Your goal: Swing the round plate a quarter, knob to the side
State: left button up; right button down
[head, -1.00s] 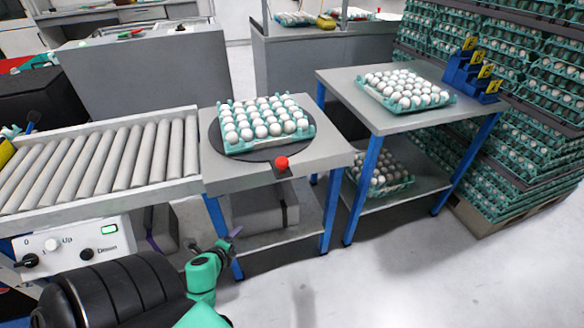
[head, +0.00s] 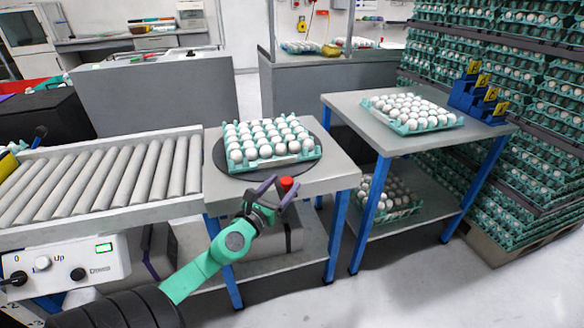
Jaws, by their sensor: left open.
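The round dark plate (head: 220,158) lies on the small grey table (head: 338,166) at the end of the roller conveyor. A green tray (head: 262,163) full of white eggs sits on it. The plate's red knob (head: 286,183) is at the front edge, toward me. My left gripper (head: 276,188) is at the knob, its purple fingers open and spread on either side of or just beside it. I cannot tell whether a finger touches the knob. My right gripper is not in view.
The roller conveyor (head: 110,178) adjoins the table on the left, with a control box (head: 65,264) below it. On the right, another table (head: 345,107) holds an egg tray (head: 432,123) and a blue holder with yellow tags (head: 474,94). Stacked egg trays (head: 540,150) stand far right.

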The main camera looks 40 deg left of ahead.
aim_at(290, 178)
pick_arm(q)
jog(key=w, duration=0.3)
jog(key=w+a, duration=0.1)
jog(key=w, duration=0.1)
jog(key=shift+w, duration=0.4)
grip_shut()
jog(key=shift+f, duration=0.1)
dwell(0.8)
